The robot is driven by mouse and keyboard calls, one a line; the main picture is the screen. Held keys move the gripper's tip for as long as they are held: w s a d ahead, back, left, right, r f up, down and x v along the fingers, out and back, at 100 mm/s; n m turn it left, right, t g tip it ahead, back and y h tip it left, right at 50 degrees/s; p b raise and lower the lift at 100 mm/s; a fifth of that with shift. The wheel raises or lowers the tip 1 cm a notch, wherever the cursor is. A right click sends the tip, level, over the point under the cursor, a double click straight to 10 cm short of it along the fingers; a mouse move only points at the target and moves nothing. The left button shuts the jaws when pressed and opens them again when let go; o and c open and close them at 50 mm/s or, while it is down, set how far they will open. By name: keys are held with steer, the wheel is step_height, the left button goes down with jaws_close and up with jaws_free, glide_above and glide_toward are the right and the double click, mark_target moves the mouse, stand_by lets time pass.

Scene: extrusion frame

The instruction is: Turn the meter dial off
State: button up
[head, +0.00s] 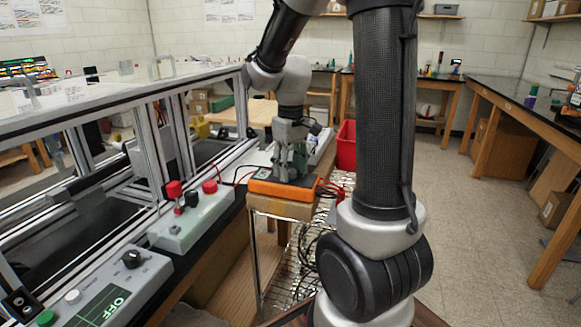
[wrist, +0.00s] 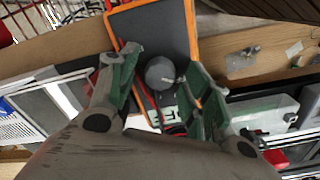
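The meter has an orange case and a dark face, and it lies on a small wooden stand in the head view (head: 262,187). The wrist view shows the meter's dark face (wrist: 150,30) and its round grey dial (wrist: 159,73), which has a light pointer mark. My gripper (head: 291,172) is just above the meter, pointing down. In the wrist view my gripper (wrist: 162,62) is open, with its green-lined fingers on either side of the dial. I cannot tell whether they touch it. A light display with dark characters, partly hidden, lies below the dial.
A grey box with a black knob and green OFF screen (head: 110,300) stands at lower left. Another box with red knobs (head: 200,222) lies between it and the meter. Red leads run beside the meter. An aluminium extrusion frame (head: 150,130) stands left; a red bin (head: 346,147) is behind.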

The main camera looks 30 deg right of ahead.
mark_target(291, 170)
step_height(291, 170, up, 12)
stand_by(0.6)
steer(key=shift+s, duration=0.1)
stand_by(0.4)
